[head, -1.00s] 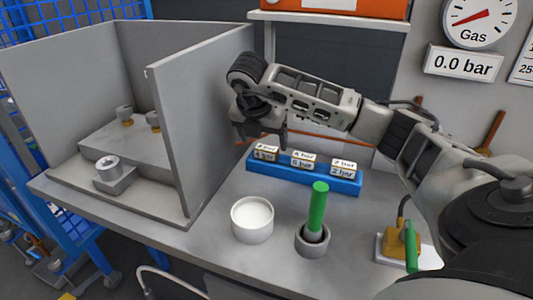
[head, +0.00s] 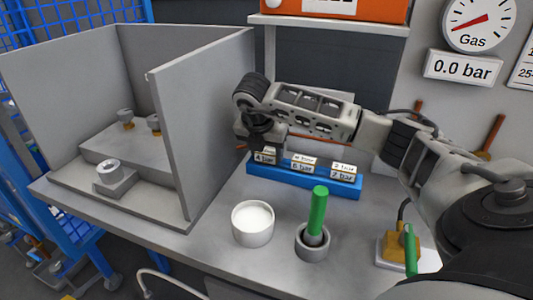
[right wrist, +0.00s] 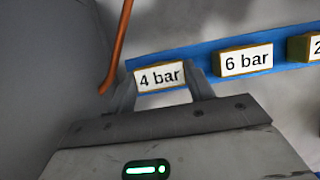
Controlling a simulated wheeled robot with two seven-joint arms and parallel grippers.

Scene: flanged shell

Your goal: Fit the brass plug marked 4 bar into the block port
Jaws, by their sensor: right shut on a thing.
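The brass plug marked 4 bar (head: 265,158) sits at the left end of the blue rack (head: 305,178). In the right wrist view its white label (right wrist: 160,77) faces me between two grey fingers. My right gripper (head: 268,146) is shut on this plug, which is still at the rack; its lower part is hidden. A small grey block (head: 116,182) with a round, ring-like port (head: 108,168) on top stands inside the open grey enclosure at left. My left gripper is not in view.
The enclosure's right wall (head: 205,120) stands between rack and block. Plugs marked 6 bar (head: 303,163) and 2 bar (head: 342,170) share the rack. A white-filled cup (head: 252,222) and a green-handled tool in a grey holder (head: 312,243) stand in front.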

